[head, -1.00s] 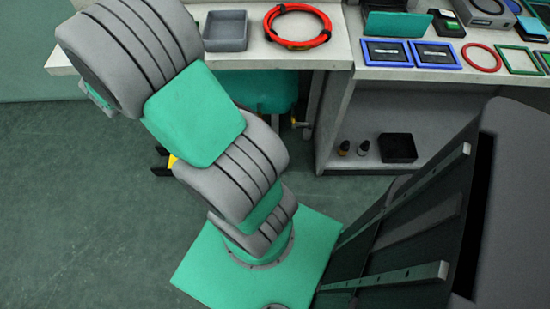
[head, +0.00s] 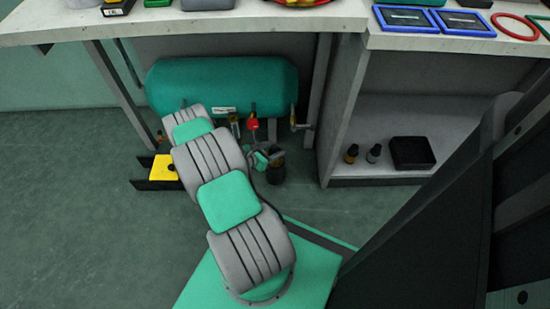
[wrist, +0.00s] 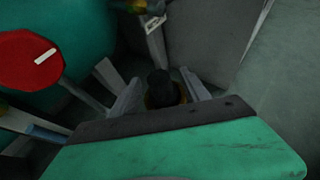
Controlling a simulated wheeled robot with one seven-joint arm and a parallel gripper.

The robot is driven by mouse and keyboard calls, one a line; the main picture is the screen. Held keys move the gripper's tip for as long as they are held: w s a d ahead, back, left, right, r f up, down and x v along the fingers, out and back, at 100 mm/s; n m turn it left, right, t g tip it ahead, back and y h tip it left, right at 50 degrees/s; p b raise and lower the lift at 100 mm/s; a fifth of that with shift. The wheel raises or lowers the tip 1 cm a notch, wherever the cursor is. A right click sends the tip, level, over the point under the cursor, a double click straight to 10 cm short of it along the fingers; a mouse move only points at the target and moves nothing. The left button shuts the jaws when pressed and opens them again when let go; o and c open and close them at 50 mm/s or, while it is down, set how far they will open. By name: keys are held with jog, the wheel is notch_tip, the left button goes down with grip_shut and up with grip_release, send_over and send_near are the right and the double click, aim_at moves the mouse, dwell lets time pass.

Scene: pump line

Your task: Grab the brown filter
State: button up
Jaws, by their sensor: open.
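A dark cylinder with a brownish-yellow ring, which I take for the brown filter (wrist: 160,88), shows between my fingers in the wrist view. In the head view it is a small dark brown shape (head: 276,172) beneath the right part of the green tank, partly covered by my gripper (head: 262,157). In the wrist view my gripper (wrist: 160,92) is open, one finger on each side of the cylinder. I cannot tell whether either finger touches it. Its lower part is hidden by my gripper's body.
The green tank (head: 222,88) lies under the bench, with a red valve handle (wrist: 30,60) close on the left in the wrist view. A yellow block (head: 163,169) is on the left. Small bottles (head: 351,153) and a black tray (head: 412,153) stand on the right shelf.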

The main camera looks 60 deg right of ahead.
jog(key=shift+s+d+f, duration=0.2)
jog(key=shift+d+f, duration=0.15)
jog(key=shift+d, duration=0.2)
jog(key=shift+c, duration=0.2)
grip_shut()
